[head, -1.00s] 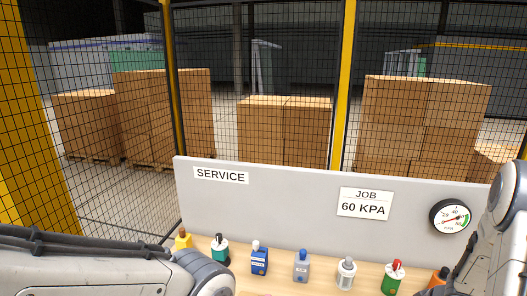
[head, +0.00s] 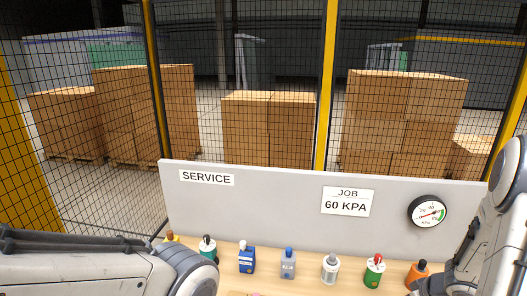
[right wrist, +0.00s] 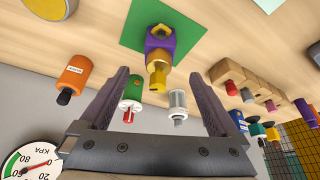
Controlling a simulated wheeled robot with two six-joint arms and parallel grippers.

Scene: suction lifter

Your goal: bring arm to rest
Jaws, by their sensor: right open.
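My right gripper (right wrist: 160,75) is open in the right wrist view, its two dark fingers apart with nothing gripped between them. Beyond the fingertips a purple and yellow part (right wrist: 160,55) sits on a green square (right wrist: 150,22) on the wooden table. My right arm (head: 503,220) stands at the right edge of the head view; its gripper is not seen there. My left arm (head: 110,272) crosses the lower left of the head view; its gripper is out of view.
Several small coloured units, including a blue one (head: 246,260), a grey one (head: 331,268) and a green one (head: 374,271), stand along a grey panel (head: 270,205). The panel bears a round gauge (head: 429,212) and a 60 KPA job card (head: 347,201). A mesh fence and cartons (head: 268,128) lie behind.

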